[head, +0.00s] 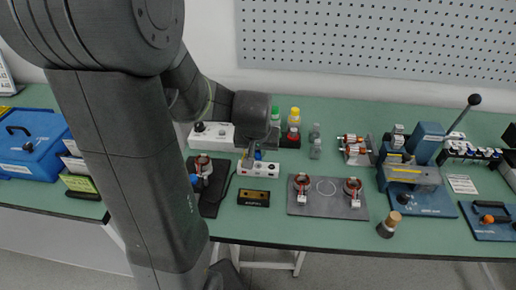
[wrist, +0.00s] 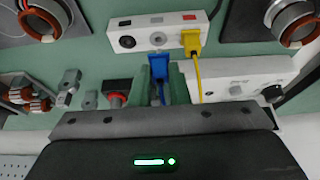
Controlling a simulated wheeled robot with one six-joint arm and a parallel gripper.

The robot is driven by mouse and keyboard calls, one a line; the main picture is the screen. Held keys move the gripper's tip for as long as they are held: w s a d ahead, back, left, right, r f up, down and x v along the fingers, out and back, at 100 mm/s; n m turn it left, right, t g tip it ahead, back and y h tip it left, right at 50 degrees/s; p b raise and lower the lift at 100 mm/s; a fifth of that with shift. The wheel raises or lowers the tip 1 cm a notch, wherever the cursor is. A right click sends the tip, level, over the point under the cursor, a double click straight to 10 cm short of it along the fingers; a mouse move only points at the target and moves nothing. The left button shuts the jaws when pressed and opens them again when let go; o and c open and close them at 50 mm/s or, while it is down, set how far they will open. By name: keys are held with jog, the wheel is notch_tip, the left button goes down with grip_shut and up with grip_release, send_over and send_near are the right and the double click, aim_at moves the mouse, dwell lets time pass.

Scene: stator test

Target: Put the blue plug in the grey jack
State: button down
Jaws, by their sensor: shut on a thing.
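The blue plug (wrist: 158,66) is between the two fingers of my gripper (wrist: 160,88), which is shut on it, with its blue cable trailing below. The white jack box (wrist: 150,22) lies just above the plug in the wrist view. The grey jack (wrist: 158,41) is a round socket on it, directly above the plug's end and uncovered. Whether the plug touches the box's edge I cannot tell. In the head view my gripper (head: 246,161) is over the box (head: 270,170), and the blue plug (head: 257,155) shows small beside it.
A yellow plug (wrist: 191,40) sits in the box right of the grey jack, its yellow cable running down. A black jack (wrist: 127,41) is to the left. A white instrument (wrist: 240,80) stands close by. A grey mat (head: 327,207) holds coils.

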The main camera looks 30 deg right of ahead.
aim_at(258, 157)
jog(key=shift+f, duration=0.55)
jog(key=shift+f+b, duration=0.7)
jog(key=shift+b, duration=0.3)
dwell(0.9)
jog(key=shift+f, duration=0.1)
jog(key=shift+f+b, duration=0.35)
jog(key=shift+b, duration=0.1)
jog(key=c, duration=1.3)
grip_release()
jog(key=shift+r, duration=0.1)
